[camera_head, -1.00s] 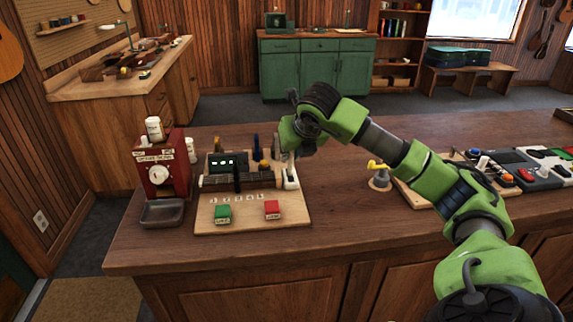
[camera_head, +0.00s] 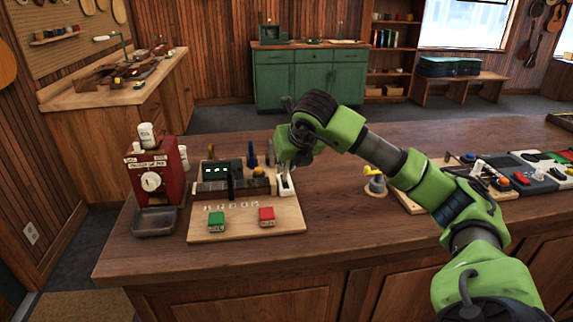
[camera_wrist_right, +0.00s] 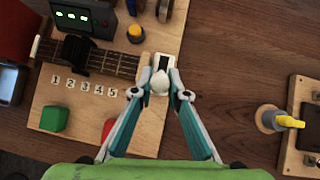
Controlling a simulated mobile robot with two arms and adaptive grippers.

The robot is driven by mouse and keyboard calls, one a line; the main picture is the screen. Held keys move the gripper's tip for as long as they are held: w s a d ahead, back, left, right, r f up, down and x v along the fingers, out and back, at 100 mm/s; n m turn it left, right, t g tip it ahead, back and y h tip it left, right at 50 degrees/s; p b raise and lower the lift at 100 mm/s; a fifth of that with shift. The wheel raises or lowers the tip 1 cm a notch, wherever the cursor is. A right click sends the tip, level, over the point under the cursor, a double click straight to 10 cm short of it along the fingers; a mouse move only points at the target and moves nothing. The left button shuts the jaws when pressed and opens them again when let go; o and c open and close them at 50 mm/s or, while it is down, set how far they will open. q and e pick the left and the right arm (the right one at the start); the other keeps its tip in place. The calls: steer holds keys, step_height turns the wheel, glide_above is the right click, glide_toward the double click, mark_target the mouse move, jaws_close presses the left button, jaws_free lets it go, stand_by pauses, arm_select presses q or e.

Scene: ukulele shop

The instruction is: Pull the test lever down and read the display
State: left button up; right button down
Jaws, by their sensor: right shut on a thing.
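The test board (camera_head: 245,223) is a light wooden panel on the counter. It carries a dark box with a lit green display (camera_head: 216,170), too small to read. A short fretted neck, a green button (camera_head: 216,222) and a red button (camera_head: 267,216) are on it. The test lever has a white slotted base (camera_head: 286,187) at the board's right edge. In the right wrist view its pale round knob (camera_wrist_right: 160,82) sits between the fingertips of my right gripper (camera_wrist_right: 160,93), which is shut on it. The gripper also shows in the head view (camera_head: 284,163). My left gripper is not in view.
A red box with a dial (camera_head: 152,178) and a grey tray (camera_head: 155,222) stand left of the board. A yellow-topped knob (camera_head: 375,181) and another board with controls are to the right. The counter (camera_head: 335,230) between is clear.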

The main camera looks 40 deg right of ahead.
steer(key=shift+s+a+f, duration=0.15)
steer(key=shift+a+f, duration=0.15)
steer(key=shift+f, duration=0.15)
steer(key=c, duration=2.2)
jaws_free()
steer(key=shift+o, duration=1.2)
steer(key=shift+r, duration=0.1)
steer(key=shift+d+r, duration=0.1)
steer(key=shift+r, duration=0.05)
steer(key=v, duration=1.2)
